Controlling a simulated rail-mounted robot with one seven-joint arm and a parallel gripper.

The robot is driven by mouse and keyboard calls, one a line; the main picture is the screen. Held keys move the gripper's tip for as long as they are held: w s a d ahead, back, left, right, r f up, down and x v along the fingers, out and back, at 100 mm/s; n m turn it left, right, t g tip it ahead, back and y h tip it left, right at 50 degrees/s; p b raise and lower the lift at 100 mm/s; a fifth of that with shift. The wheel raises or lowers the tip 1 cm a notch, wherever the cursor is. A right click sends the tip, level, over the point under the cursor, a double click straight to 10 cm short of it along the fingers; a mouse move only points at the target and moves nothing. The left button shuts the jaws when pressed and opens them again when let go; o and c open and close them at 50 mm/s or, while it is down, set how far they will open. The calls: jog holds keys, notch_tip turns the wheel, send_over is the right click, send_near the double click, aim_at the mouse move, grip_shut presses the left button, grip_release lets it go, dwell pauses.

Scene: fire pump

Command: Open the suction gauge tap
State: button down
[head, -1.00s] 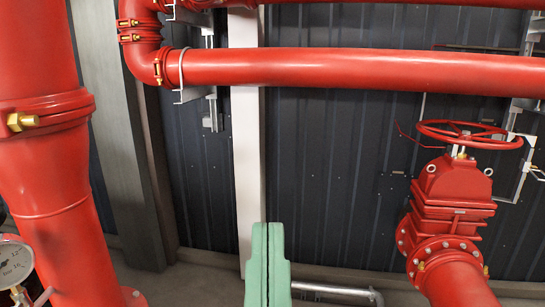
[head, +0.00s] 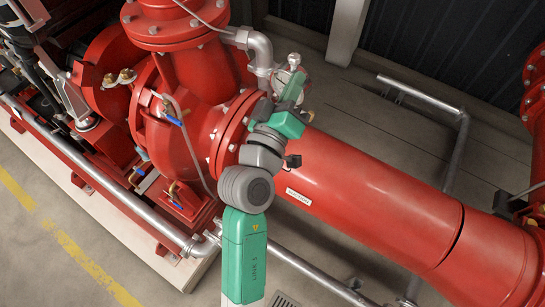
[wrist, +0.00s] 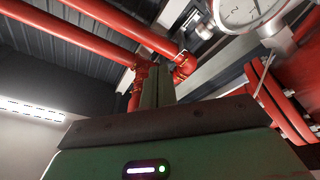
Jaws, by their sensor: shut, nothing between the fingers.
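A round white-faced gauge (wrist: 245,12) is cut off by the top edge of the wrist view, at upper right. Its metal stem (wrist: 283,42) shows below it. Beside it is a small grey metal fitting (wrist: 206,29); I cannot tell whether it is the tap. My gripper's fingers (wrist: 158,86) are together and empty, left of and below the gauge in the picture. In the head view my gripper (head: 292,84) is above the red suction pipe (head: 370,200), by small metal fittings (head: 294,61). The tap and its handle cannot be made out.
The red pump (head: 180,140) with small blue-handled taps (head: 173,121) stands left of my arm. A grey bent pipe (head: 262,50) is close to my gripper. A grey rail pipe (head: 440,100) runs behind the suction pipe. Red pipes (wrist: 90,55) cross overhead.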

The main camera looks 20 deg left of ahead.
jog(key=s+a+f+n+g+y+b, duration=0.1)
jog(key=a+f+n+b, duration=0.2)
jog(key=f, duration=0.7)
jog(key=a+f+n+y+b, duration=0.1)
jog(key=a+f+n+b, duration=0.25)
jog(key=f, duration=0.65)
jog(key=s+a+f+n+g+y+b, duration=0.1)
jog(key=a+f+n+y+b, duration=0.15)
jog(key=f, duration=0.85)
jog(key=shift+h, duration=0.45)
jog(key=w+b, duration=0.1)
jog(key=w, duration=0.2)
jog(key=w+a, duration=0.1)
jog(key=w, duration=0.2)
jog(key=w+a+r+b, duration=0.1)
jog(key=w, duration=0.3)
jog(key=shift+a+r+b, duration=0.1)
jog(key=shift+b, duration=0.2)
jog(key=d, duration=0.2)
jog(key=d+p, duration=0.1)
jog(key=shift+s+d+f, duration=0.2)
jog(key=shift+s+f, duration=0.05)
jog(key=shift+d, duration=0.2)
